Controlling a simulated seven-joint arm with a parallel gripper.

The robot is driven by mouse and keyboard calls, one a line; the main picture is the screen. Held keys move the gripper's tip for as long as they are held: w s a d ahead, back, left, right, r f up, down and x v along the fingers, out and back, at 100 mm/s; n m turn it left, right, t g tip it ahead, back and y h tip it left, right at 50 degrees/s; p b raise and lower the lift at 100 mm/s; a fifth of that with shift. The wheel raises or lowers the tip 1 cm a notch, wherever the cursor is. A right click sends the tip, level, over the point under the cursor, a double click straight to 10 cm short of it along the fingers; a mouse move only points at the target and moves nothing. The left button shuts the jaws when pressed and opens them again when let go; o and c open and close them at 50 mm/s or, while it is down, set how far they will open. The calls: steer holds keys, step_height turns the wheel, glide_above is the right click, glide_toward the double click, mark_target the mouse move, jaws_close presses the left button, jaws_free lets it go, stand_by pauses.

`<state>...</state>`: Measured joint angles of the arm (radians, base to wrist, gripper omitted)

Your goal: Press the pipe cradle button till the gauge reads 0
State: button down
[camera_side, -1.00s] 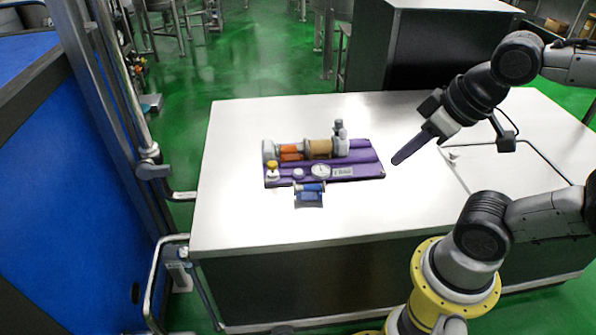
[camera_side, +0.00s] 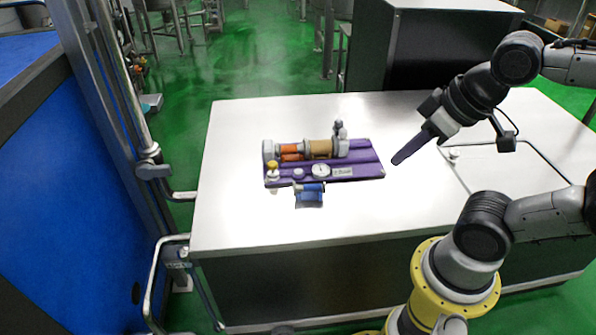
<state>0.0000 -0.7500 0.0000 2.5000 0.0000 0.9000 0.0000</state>
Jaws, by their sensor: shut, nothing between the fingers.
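The pipe cradle (camera_side: 366,161) is a purple base on the white table. It carries a pipe (camera_side: 318,149) with orange and tan sections and grey ends. On its front edge are a round white gauge (camera_side: 320,171), a small pale round button (camera_side: 298,173) and a yellow-topped knob or valve (camera_side: 272,168) at the left. The gauge's reading is too small to tell. My gripper (camera_side: 396,161) is shut and empty. Its dark fingertips point down and left, a little to the right of the cradle's right edge, apart from it.
A small blue cylinder on a blue stand (camera_side: 310,194) is in front of the cradle. The white table (camera_side: 240,220) is bare to the left and front. A dark cabinet (camera_side: 440,50) stands behind it. A metal rail frame and blue panel (camera_side: 60,200) are at the left.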

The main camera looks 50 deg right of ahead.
stand_by(0.7)
steer(key=w+d+r+n+t+h, duration=0.1)
steer(key=w+d+r+n+t, duration=0.1)
steer(key=w+r+t, duration=0.35)
steer(key=w+d+r+n+t, duration=0.1)
steer(key=w+d+n, duration=0.15)
steer(key=w, duration=0.95)
steer(key=w+d+n, duration=0.2)
steer(key=w+n, duration=0.1)
steer(key=w, duration=0.8)
steer(key=w+d+f+n, duration=0.2)
steer(key=w+d+f, duration=0.3)
steer(key=w+f, duration=0.45)
steer(key=s+d+f+g, duration=0.1)
steer(key=d+f, duration=0.2)
steer(key=f, duration=0.7)
steer(key=s+d+f+m+g, duration=0.1)
steer(key=s+d+f+g, duration=0.1)
steer(key=f, duration=0.7)
steer(key=shift+s+d+f+y, duration=0.15)
steer(key=shift+d+f+y, duration=0.15)
steer(key=shift+d+f, duration=0.1)
